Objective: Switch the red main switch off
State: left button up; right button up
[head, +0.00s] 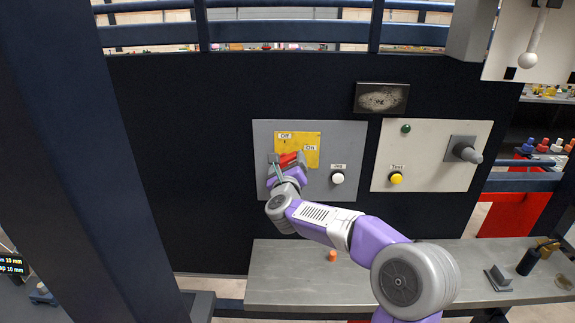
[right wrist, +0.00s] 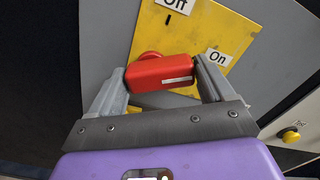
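The red main switch (right wrist: 160,72) sits on a yellow plate (head: 312,147) with an "Off" label at the upper left and an "On" label to the right. Its handle lies almost crosswise in the right wrist view, its right end tilted up slightly toward the "On" side. My right gripper (right wrist: 160,80) is at the switch, with one finger against each end of the handle; the handle fills the gap. In the head view the red handle (head: 288,159) is partly hidden by my gripper. My left gripper is not in view.
Right of the switch on the grey panel (head: 265,140) is a white button (head: 337,178). A second panel (head: 440,130) holds a yellow button (head: 396,178), a green lamp (head: 406,128) and a grey knob (head: 466,152). Below is a metal bench (head: 300,285) with an orange cylinder (head: 333,256).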

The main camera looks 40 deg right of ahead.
jog(key=shift+c, duration=0.7)
jog(key=shift+n, duration=0.3)
jog(key=n, duration=0.4)
jog(key=shift+w+a+r+n, duration=0.15)
jog(key=shift+a+r+n, duration=0.05)
jog(key=shift+r+n, duration=0.1)
jog(key=n, duration=0.3)
jog(key=shift+n, duration=0.3)
jog(key=shift+w+a+n+p, duration=0.15)
jog(key=shift+n+p, duration=0.25)
jog(key=shift+n, duration=1.1)
